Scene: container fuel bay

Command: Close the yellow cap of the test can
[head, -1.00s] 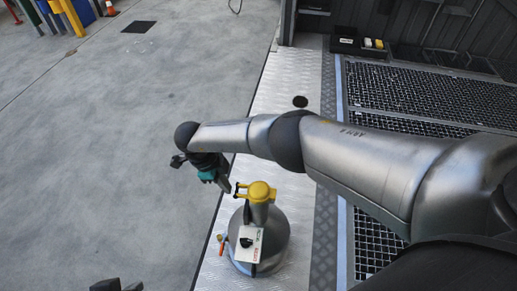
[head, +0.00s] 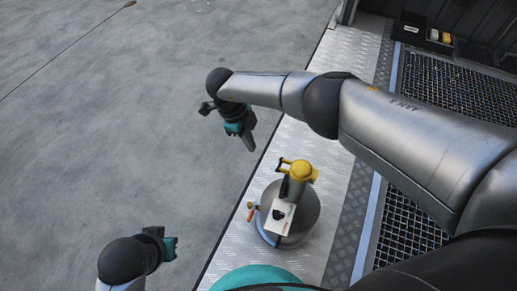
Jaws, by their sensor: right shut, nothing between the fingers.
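The test can (head: 305,215) is a grey metal can with a white label, standing on the tread-plate strip. Its yellow cap (head: 301,171) is at the top of the neck, with a small yellow bracket sticking out to the left. I cannot tell whether the cap is fully seated. My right gripper (head: 249,146) is shut and empty, pointing down to the upper left of the cap and apart from it. My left gripper (head: 173,247) is at the lower left, over the floor side and away from the can; its finger gap is not clear.
An orange-red tipped part (head: 250,214) sticks out at the can's left side. Dark grating (head: 440,110) lies to the right, with a black box (head: 424,34) holding yellow and white items behind.

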